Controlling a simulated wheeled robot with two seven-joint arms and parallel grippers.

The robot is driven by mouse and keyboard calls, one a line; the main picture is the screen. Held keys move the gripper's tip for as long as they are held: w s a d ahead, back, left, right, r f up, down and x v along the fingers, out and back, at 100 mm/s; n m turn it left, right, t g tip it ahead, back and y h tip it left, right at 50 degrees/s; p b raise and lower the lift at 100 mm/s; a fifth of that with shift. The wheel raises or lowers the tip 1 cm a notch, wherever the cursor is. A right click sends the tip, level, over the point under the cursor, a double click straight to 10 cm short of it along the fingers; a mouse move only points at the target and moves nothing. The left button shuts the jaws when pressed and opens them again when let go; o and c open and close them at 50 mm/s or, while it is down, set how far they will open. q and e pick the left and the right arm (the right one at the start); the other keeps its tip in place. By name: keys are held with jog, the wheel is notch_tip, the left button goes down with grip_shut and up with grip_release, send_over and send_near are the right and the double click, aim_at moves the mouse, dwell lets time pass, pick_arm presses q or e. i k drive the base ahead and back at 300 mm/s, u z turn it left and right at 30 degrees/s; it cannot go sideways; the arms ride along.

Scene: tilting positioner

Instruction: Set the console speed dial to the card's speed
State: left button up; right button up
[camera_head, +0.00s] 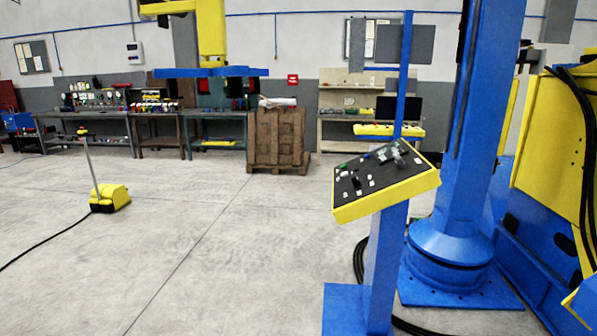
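The console (400,192) is a tilted black panel in a yellow housing on a blue pedestal (384,262), right of centre. Its face carries several small white labels or controls, a green one and a blue one. A grey-green object (392,151) sits at its upper edge; I cannot tell what it is. I cannot make out which control is the speed dial or its setting. A dark grey plate (420,46) shows at the blue post above the console; no card with a readable speed shows. Neither of my grippers is in view.
A thick blue column (462,130) and a large yellow and blue machine (560,140) stand close on the right. Black cables lie behind the pedestal. A yellow foot pedal unit (110,198) with a cable stands at left.

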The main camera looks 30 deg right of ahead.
aim_at(356, 182)
jog(key=i, duration=2.6)
jog(key=z, duration=3.2)
